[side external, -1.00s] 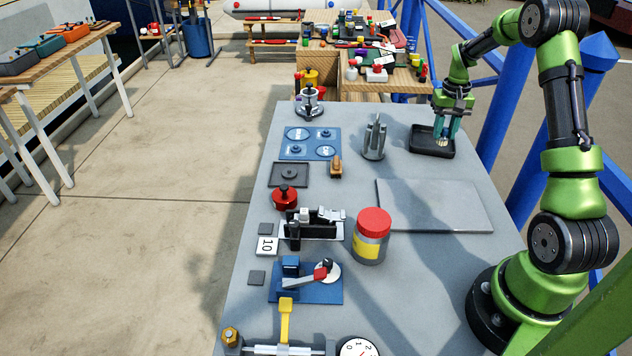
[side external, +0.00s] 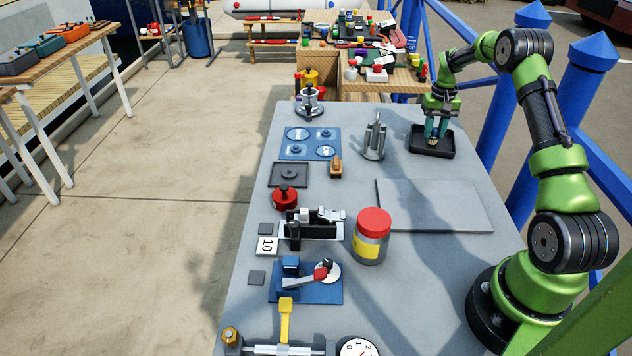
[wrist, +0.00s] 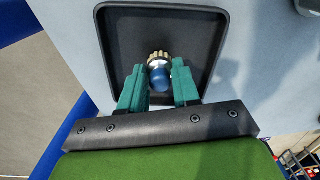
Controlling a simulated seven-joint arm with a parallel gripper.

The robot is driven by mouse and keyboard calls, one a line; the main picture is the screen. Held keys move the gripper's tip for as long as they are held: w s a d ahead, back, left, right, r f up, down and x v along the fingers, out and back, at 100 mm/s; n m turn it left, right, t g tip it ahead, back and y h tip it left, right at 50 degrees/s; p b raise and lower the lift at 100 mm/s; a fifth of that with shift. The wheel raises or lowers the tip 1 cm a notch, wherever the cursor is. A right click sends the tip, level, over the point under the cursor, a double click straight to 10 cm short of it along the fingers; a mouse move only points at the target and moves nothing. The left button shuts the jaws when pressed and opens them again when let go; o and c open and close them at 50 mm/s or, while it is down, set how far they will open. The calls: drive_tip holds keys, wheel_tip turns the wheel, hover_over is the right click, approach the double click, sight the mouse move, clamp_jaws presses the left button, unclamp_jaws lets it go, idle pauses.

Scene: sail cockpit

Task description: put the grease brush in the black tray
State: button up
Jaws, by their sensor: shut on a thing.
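The black tray (side external: 447,151) lies at the far right of the grey bench in the side view. It also fills the upper middle of the wrist view (wrist: 116,40). My gripper (side external: 435,134) points down inside the tray's outline. In the wrist view its teal fingers (wrist: 159,72) are closed around the grease brush (wrist: 160,78), which shows a rounded blue end and tan bristles. The brush is over the tray floor, within the rim. I cannot tell whether the bristles touch the floor. The fingers mostly hide the brush in the side view.
A grey metal holder with upright rods (side external: 374,140) stands left of the tray. A flat grey plate (side external: 435,205) lies nearer, and a red-lidded jar (side external: 373,236) stands beside it. Blue posts (side external: 505,110) rise beyond the bench's right edge.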

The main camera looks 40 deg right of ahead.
drive_tip(key=shift+f, duration=0.15)
drive_tip(key=o, duration=1)
drive_tip(key=shift+o, duration=0.2)
